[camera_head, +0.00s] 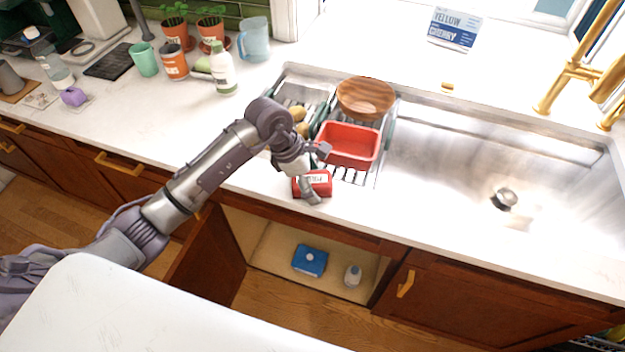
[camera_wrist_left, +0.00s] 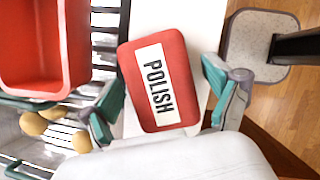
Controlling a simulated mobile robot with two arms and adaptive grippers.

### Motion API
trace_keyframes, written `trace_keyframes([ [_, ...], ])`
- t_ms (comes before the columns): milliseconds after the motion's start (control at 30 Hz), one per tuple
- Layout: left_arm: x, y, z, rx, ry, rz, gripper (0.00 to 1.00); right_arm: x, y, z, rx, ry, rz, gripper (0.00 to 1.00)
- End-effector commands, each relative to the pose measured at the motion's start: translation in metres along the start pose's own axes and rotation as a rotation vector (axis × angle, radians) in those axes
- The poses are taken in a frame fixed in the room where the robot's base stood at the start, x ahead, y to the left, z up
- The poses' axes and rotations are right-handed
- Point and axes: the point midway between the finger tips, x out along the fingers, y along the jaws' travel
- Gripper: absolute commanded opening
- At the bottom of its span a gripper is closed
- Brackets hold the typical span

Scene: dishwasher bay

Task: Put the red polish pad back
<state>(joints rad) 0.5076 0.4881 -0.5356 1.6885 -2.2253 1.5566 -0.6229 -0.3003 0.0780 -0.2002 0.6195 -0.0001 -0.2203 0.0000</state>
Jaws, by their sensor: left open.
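The red polish pad (camera_head: 319,184), with a white label, lies on the counter strip in front of the sink. In the left wrist view the red polish pad (camera_wrist_left: 178,60) shows its "POLISH" label. My left gripper (camera_head: 315,174) is over the pad and partly hides it in the head view. In the left wrist view my left gripper (camera_wrist_left: 160,92) is open, one finger on each side of the pad. I cannot tell whether the fingers touch it. My right gripper is not in view.
A red basin (camera_head: 350,160) and a round wooden board (camera_head: 366,98) are in the rack at the sink's left. Below, an open cabinet (camera_head: 275,252) holds a blue box (camera_head: 310,260) and a small bottle (camera_head: 352,276). The right sink basin (camera_head: 470,150) is empty.

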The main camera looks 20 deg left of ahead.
Motion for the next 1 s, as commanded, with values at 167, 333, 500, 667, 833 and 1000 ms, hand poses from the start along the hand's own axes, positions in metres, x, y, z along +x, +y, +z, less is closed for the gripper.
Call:
trace_keyframes([
  [167, -0.013, 0.002, 0.000, 0.001, -0.001, 0.003, 0.89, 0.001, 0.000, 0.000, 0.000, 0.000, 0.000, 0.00],
  [333, -0.046, 0.002, 0.000, 0.002, -0.001, 0.007, 0.89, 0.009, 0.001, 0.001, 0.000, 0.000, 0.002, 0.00],
  [500, -0.083, 0.002, 0.000, 0.002, -0.001, 0.006, 0.89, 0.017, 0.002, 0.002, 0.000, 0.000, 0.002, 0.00],
  [667, -0.108, 0.001, 0.001, 0.001, 0.000, 0.003, 0.89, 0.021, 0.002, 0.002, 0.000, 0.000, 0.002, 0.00],
  [833, -0.121, 0.000, 0.001, 0.000, 0.000, 0.001, 0.89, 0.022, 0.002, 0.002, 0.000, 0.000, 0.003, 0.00],
  [1000, -0.123, 0.000, 0.001, 0.000, 0.000, -0.001, 0.89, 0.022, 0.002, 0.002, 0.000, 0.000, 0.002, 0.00],
])
